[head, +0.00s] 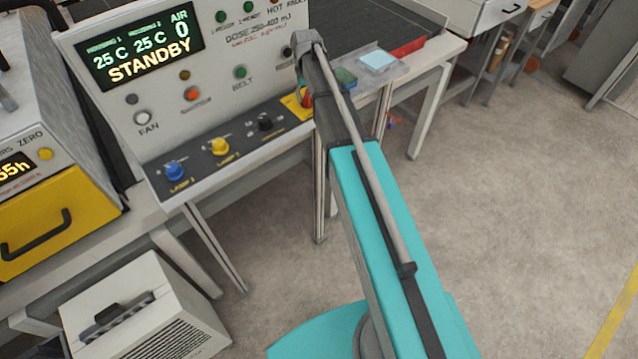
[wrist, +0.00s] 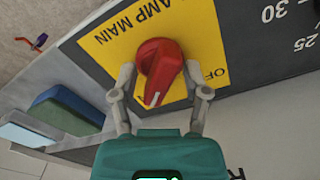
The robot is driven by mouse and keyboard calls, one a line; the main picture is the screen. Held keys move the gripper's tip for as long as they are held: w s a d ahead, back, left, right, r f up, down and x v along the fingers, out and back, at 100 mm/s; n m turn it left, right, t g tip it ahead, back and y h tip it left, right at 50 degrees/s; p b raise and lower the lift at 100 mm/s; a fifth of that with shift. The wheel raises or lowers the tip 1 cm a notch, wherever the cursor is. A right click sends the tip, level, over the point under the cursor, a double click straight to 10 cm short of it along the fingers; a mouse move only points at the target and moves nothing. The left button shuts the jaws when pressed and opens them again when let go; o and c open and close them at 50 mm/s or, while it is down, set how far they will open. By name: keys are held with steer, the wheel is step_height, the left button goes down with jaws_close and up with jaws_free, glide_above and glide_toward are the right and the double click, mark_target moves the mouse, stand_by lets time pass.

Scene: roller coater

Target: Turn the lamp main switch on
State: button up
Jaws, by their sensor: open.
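The lamp main switch is a red rotary knob (wrist: 160,68) with a white pointer line, on a yellow plate (wrist: 102,42) lettered "AMP MAIN" and partly "OFF". In the wrist view the pointer faces down towards my gripper body. In the head view the knob (head: 306,97) shows at the right end of the dark switch strip, partly covered by my arm. My gripper (wrist: 160,78) is open, one finger on each side of the knob. I cannot tell whether the fingers touch it. In the head view the fingers are hidden.
The strip also carries a blue knob (head: 174,170), a yellow knob (head: 219,146) and a black knob (head: 265,122). The display (head: 139,46) above reads STANDBY. A blue-green block (wrist: 62,112) lies near the gripper. Open floor lies to the right.

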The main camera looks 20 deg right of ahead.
steer(key=n, duration=0.7)
steer(key=shift+d, duration=0.15)
steer(key=n, duration=0.6)
steer(key=shift+w+d, duration=0.1)
steer(key=shift+r+n, duration=0.15)
steer(key=shift+n, duration=0.35)
step_height(320, 180, up, 14)
steer(key=p, duration=1.4)
steer(key=s+a+f+m+b, duration=0.2)
steer(key=s+f+m+b, duration=0.4)
steer(key=s+f+b, duration=0.6)
steer(key=s+a+f+m+b, duration=0.1)
steer(key=s+f+m+b, duration=0.5)
steer(key=s+f+b, duration=0.7)
step_height(320, 180, down, 3)
steer(key=shift+s+a+r+m+b, duration=0.1)
steer(key=shift+s+a+m+b, duration=0.25)
steer(key=shift+b, duration=0.9)
steer(key=shift+s+a+m, duration=0.1)
steer(key=shift+s+m, duration=0.35)
steer(key=shift+s, duration=0.15)
